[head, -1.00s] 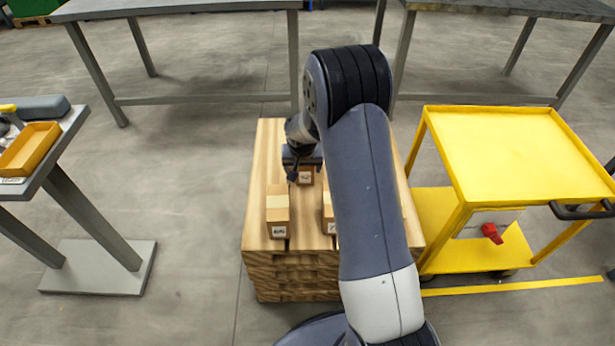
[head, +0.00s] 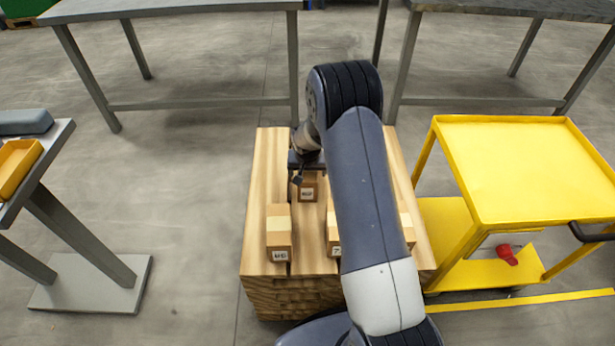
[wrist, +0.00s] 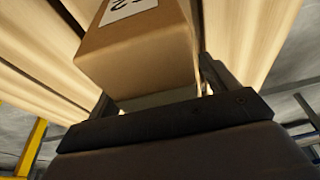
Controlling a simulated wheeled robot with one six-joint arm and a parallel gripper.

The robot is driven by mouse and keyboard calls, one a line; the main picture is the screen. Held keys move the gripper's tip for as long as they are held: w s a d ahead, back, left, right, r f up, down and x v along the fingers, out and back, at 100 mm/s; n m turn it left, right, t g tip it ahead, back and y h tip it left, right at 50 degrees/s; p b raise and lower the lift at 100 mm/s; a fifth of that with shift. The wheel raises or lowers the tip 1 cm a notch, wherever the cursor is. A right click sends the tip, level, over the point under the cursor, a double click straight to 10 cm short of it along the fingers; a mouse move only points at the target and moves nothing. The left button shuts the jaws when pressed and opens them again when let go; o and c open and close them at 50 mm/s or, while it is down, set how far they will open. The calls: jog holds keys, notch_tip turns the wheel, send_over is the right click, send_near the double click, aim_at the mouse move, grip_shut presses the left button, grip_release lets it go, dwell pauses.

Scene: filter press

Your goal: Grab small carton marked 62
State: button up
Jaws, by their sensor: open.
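A small brown carton (head: 308,190) stands on the wooden stack, just below my gripper (head: 305,168) in the head view; its label is too small to read. In the wrist view a brown carton (wrist: 140,55) fills the upper middle, with a white label at the top showing a "2"; the rest is cut off. My gripper (wrist: 160,95) is open, with one dark finger at each side of the carton's near end. I cannot tell whether either finger touches it.
Another carton (head: 279,237) stands at the front left of the wooden stack (head: 255,225). A carton (head: 333,238) and one further right (head: 407,228) are partly hidden by my arm. A yellow cart (head: 505,165) stands close on the right; a grey table (head: 55,150) is at left.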

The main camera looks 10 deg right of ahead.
jog(key=shift+f+b, duration=0.25)
jog(key=shift+b, duration=0.1)
jog(key=shift+c, duration=0.4)
jog(key=c, duration=1.2)
jog(key=shift+c, duration=0.5)
jog(key=shift+r, duration=0.2)
